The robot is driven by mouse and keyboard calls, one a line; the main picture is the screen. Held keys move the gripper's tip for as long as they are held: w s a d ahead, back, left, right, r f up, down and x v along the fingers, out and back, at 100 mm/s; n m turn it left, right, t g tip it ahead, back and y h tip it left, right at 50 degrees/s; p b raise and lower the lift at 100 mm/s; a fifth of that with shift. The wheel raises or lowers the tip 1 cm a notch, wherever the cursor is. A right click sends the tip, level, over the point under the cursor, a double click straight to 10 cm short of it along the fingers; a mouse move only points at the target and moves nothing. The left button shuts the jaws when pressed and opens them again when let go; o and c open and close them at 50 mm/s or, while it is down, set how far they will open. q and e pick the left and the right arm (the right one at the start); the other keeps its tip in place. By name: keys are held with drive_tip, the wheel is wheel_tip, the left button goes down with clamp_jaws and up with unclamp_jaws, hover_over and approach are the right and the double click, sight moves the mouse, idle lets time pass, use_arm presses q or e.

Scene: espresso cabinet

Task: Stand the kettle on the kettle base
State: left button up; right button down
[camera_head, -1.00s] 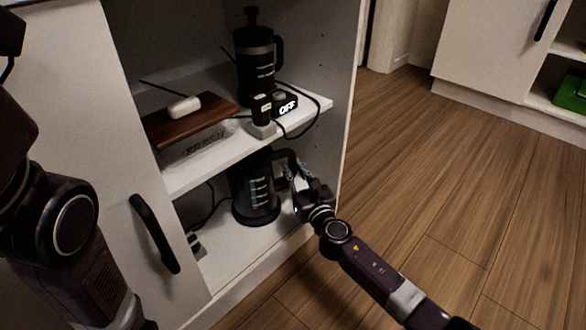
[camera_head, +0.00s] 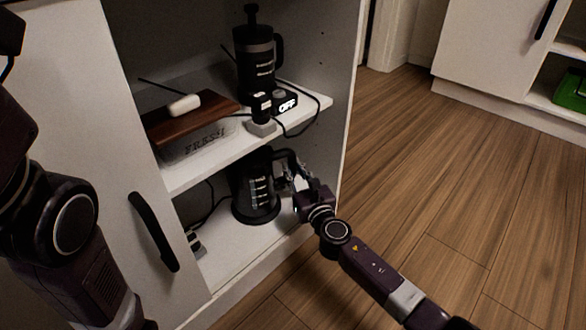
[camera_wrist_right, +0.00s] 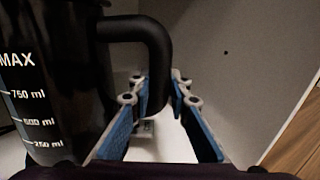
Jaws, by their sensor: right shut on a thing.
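The kettle (camera_head: 252,190) is dark with a marked water scale and stands upright on the lower shelf of the open cabinet. It fills the left of the right wrist view (camera_wrist_right: 45,85), its scale reading up to MAX. A wider black disc (camera_head: 256,219) shows under the kettle; I cannot tell whether this is the kettle base or the kettle's own foot. My right gripper (camera_head: 288,182) is at the right side of the kettle, shut on its black handle (camera_wrist_right: 155,62), which passes between the blue-padded fingers. My left arm is at the left edge; its gripper is out of view.
The upper shelf (camera_head: 215,160) hangs close above the kettle and carries a French press (camera_head: 256,68), a wooden-lidded box (camera_head: 190,125), plugs and cables. A cabinet door with a black handle (camera_head: 153,232) is at left. The cabinet's side wall is close to my right gripper. The floor is clear.

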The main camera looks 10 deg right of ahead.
idle(0.3)
drive_tip(key=c, duration=2.1)
unclamp_jaws()
drive_tip(key=shift+s+f, duration=0.1)
drive_tip(key=shift+f, duration=0.3)
drive_tip(key=shift+s+d+r, duration=0.1)
drive_tip(key=shift+s+d, duration=0.05)
drive_tip(key=shift+s, duration=0.4)
drive_tip(key=shift+s+d+r, duration=0.1)
drive_tip(key=shift+s, duration=0.4)
drive_tip(key=shift+s+d+p, duration=0.15)
drive_tip(key=shift+s+p, duration=0.2)
drive_tip(key=shift+s, duration=0.45)
drive_tip(key=shift+s+d+p, duration=0.15)
drive_tip(key=shift+s+p, duration=0.2)
drive_tip(key=shift+s, duration=0.45)
drive_tip(key=shift+s+d+p, duration=0.15)
drive_tip(key=shift+s+d, duration=0.05)
drive_tip(key=shift+s, duration=0.7)
drive_tip(key=shift+s+d+p, duration=0.1)
drive_tip(key=shift+s+d, duration=0.05)
drive_tip(key=shift+s, duration=0.7)
drive_tip(key=shift+s+d+p, duration=0.15)
drive_tip(key=shift+s+d, duration=0.05)
drive_tip(key=shift+s, duration=0.7)
